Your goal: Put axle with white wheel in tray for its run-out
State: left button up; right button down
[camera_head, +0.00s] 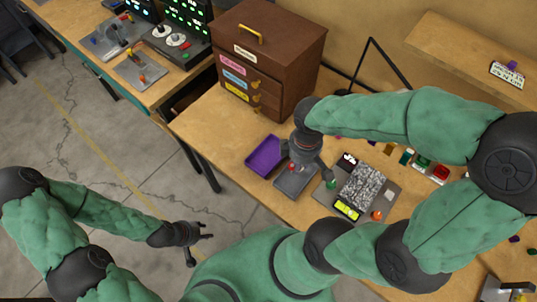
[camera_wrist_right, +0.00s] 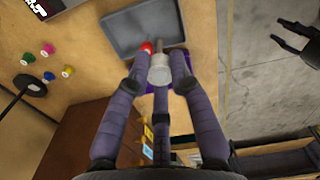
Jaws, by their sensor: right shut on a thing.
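My right gripper (camera_head: 303,170) is over the grey tray (camera_head: 291,188). In the right wrist view, its fingers (camera_wrist_right: 160,62) are closed around a whitish round piece, the white wheel (camera_wrist_right: 160,73). A short grey stem beyond it, seemingly its axle, points toward the grey tray (camera_wrist_right: 120,40); I cannot tell whether it touches the tray. A small red piece (camera_wrist_right: 147,46) shows beside the stem, partly hidden by the gripper. My left gripper (camera_head: 197,241) is open and empty, low over the floor, away from the table.
A purple tray (camera_head: 262,157) lies left of the grey tray. A brown drawer cabinet (camera_head: 268,52) stands behind. A device with a speckled panel (camera_head: 362,187) and a lit yellow display is to the right. Several coloured knob-like pieces (camera_wrist_right: 47,48) lie on the table.

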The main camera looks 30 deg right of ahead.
jog(key=shift+w+a+f+b, duration=0.2)
jog(key=shift+w+f+b, duration=0.75)
jog(key=shift+w+f, duration=1.3)
jog(key=shift+w+a+f+b, duration=0.2)
jog(key=shift+w+f+b, duration=0.7)
jog(key=shift+w+f, duration=1.35)
jog(key=shift+w+a+f+b, duration=0.2)
jog(key=shift+w+f+b, duration=0.75)
jog(key=shift+w+f, duration=1.25)
jog(key=shift+w+r, duration=0.1)
jog(key=shift+w, duration=0.05)
jog(key=c, duration=1.1)
grip_release()
jog(key=shift+r, duration=0.2)
notch_tip(320, 180, up, 12)
jog(key=p, duration=0.4)
